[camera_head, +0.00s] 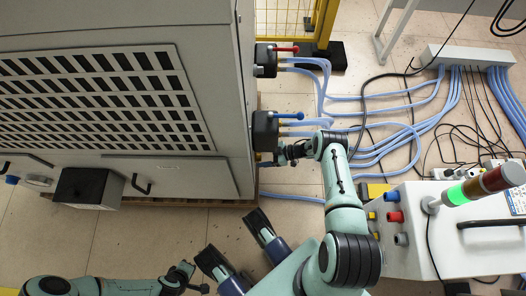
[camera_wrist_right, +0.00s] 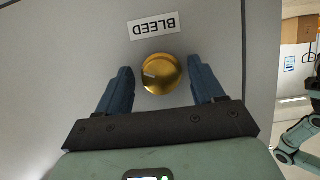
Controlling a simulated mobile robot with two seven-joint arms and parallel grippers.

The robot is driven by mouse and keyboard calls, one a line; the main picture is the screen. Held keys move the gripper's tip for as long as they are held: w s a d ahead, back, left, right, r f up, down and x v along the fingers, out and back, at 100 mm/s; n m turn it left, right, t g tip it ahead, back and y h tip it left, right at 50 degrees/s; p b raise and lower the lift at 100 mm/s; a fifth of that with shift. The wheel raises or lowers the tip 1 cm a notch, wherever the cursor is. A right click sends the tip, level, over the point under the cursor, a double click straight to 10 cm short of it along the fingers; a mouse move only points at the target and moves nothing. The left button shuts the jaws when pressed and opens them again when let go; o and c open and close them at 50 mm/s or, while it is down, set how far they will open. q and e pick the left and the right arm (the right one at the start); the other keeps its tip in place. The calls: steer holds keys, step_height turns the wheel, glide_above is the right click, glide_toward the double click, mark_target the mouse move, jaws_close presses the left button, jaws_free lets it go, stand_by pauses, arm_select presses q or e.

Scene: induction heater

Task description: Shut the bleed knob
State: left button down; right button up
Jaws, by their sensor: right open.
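The bleed knob (camera_wrist_right: 161,76) is a round gold knob on a grey panel in the right wrist view, with a dark mark on the left of its face. A white BLEED label (camera_wrist_right: 154,25) shows upside down above it. My right gripper (camera_wrist_right: 160,65) is open, its two blue fingers on either side of the knob with visible gaps. In the head view my right gripper (camera_head: 277,155) is at the cabinet's side, just below the blue-handled valve; the knob cannot be made out there. My left gripper (camera_head: 197,281) is low in the head view, away from the cabinet, its fingers too small to read.
The large grey cabinet (camera_head: 221,100) fills the upper left. A red-handled valve (camera_head: 284,50) and a blue-handled valve (camera_head: 287,115) stick out of its side with blue hoses (camera_head: 395,97). A white unit with a signal tower (camera_head: 458,193) stands right of my right arm.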

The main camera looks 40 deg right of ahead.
steer(key=c, duration=0.9)
steer(key=shift+o, duration=0.2)
arm_select(q)
steer(key=s+a+f+g+b, duration=0.1)
steer(key=s+f+g+b, duration=0.2)
steer(key=s, duration=0.5)
steer(key=shift+f+n+b, duration=0.3)
steer(key=shift+f+b, duration=0.25)
steer(key=shift+f, duration=0.5)
arm_select(e)
steer(key=shift+s+a+f+n+t, duration=0.1)
steer(key=shift+n+t, duration=1.35)
steer(key=shift+n, duration=1.75)
steer(key=shift+d+f+n+t, duration=0.1)
steer(key=shift+n+t, duration=1.4)
steer(key=shift+n, duration=1.7)
steer(key=shift+s+a+f+n+t, duration=0.1)
steer(key=shift+n+t, duration=1.35)
steer(key=shift+n, duration=1.75)
